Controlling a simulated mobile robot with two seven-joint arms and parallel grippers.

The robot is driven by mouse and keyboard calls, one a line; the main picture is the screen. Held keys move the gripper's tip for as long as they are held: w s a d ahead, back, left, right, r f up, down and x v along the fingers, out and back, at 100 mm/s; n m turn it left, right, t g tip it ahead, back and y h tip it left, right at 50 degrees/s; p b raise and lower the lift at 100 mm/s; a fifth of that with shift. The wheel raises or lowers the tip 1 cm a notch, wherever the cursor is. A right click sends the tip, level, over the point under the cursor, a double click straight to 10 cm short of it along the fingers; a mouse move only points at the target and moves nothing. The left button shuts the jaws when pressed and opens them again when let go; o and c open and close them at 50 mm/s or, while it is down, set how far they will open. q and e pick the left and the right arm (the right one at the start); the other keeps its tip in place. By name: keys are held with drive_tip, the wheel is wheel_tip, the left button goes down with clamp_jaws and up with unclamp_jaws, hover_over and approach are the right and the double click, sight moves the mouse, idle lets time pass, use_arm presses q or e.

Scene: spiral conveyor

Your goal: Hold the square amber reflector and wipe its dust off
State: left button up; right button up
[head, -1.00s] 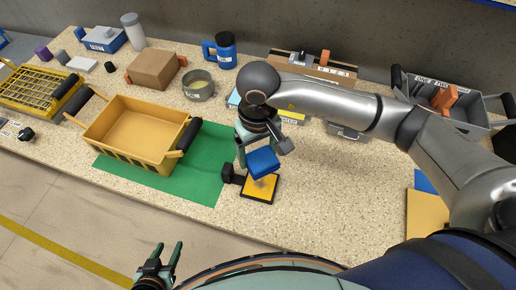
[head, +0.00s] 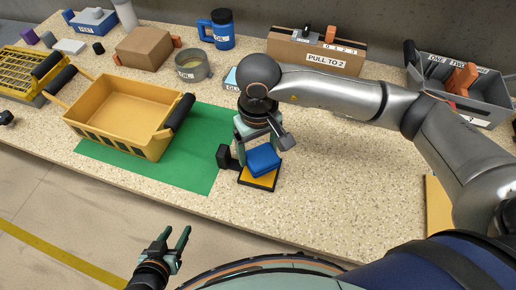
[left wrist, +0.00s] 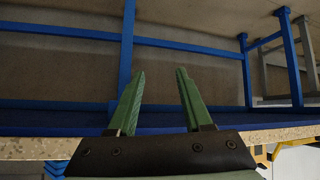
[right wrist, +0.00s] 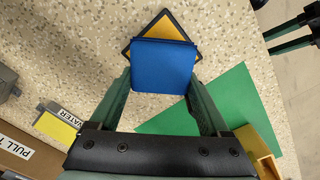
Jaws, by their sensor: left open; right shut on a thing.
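My right gripper (head: 256,148) is shut on a blue pad (head: 264,159), held over the reflector. The pad hides much of the reflector's face; in the right wrist view amber (right wrist: 165,28) shows past the pad's far edge. I cannot tell whether they touch, or how much dust is left. My left gripper (head: 175,238) is open and empty, off the counter's front edge, away from the reflector.
A yellow bin (head: 118,108) with black handles stands on the green mat (head: 204,150), left of the reflector. A grey pot (head: 193,66), blue mug (head: 222,33) and "PULL TO 2" box (head: 318,55) stand behind. The counter right of the reflector is clear under my arm.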

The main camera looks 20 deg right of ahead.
use_arm(q)
drive_tip(key=shift+s+a+f, duration=0.3)
drive_tip(key=shift+s+f, duration=0.1)
drive_tip(key=shift+s, duration=0.05)
